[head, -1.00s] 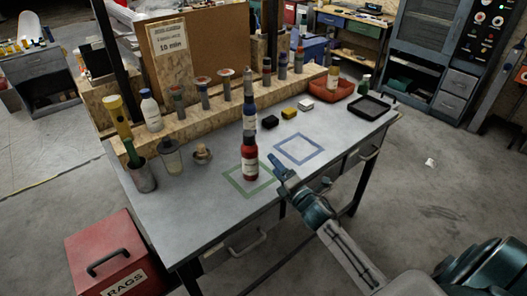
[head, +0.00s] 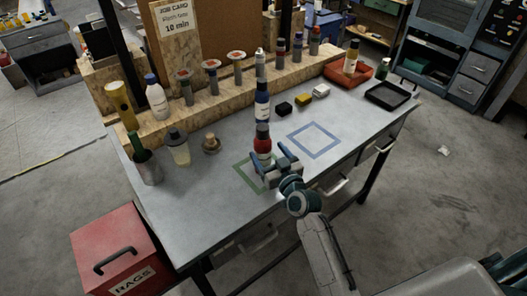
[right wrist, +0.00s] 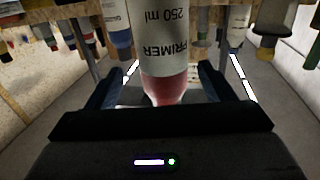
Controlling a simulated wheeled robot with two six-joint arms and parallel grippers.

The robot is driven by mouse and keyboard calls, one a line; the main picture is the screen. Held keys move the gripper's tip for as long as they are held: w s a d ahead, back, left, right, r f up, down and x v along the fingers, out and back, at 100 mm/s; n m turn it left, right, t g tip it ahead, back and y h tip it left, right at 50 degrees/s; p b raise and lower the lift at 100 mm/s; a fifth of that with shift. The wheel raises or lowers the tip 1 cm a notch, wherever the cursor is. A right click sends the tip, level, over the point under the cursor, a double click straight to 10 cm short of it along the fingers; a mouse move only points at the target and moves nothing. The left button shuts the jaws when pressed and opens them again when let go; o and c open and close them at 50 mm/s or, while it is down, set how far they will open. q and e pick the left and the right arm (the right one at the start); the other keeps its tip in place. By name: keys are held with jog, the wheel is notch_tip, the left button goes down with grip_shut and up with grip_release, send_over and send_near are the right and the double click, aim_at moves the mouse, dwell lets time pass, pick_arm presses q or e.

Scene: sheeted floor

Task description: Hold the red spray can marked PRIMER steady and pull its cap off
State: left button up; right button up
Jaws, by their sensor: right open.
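The red spray can (head: 262,146) with a dark cap (head: 262,130) stands upright on the workbench, at the right side of the green square outline. In the right wrist view the can (right wrist: 166,85) shows its white band marked PRIMER, upside down in the picture. My right gripper (head: 277,167) is low at the can, with its fingers open. In the wrist view one finger is on each side of the can, with gaps between. The cap is out of the wrist view. My left gripper is not in view.
A blue can (head: 262,104) stands close behind the red one. A wooden rack (head: 205,108) with several bottles and tools runs along the back. Black, yellow and white blocks (head: 303,99) lie to the right. The blue square outline (head: 314,140) is empty.

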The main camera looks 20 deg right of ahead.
jog(key=w+p, duration=0.1)
jog(key=w, duration=0.1)
jog(key=w+a, duration=0.1)
jog(key=w, duration=0.1)
jog(key=shift+w+a+r+p, duration=0.1)
jog(key=shift+w+r+p, duration=0.05)
jog(key=shift+w+p, duration=0.25)
jog(key=shift+w, duration=0.35)
jog(key=shift+s, duration=0.1)
jog(key=c, duration=0.5)
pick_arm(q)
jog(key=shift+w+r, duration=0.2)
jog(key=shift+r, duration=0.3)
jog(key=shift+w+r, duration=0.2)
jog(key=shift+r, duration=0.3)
pick_arm(e)
jog(key=c, duration=0.8)
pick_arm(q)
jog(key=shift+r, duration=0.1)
pick_arm(e)
jog(key=shift+o, duration=0.2)
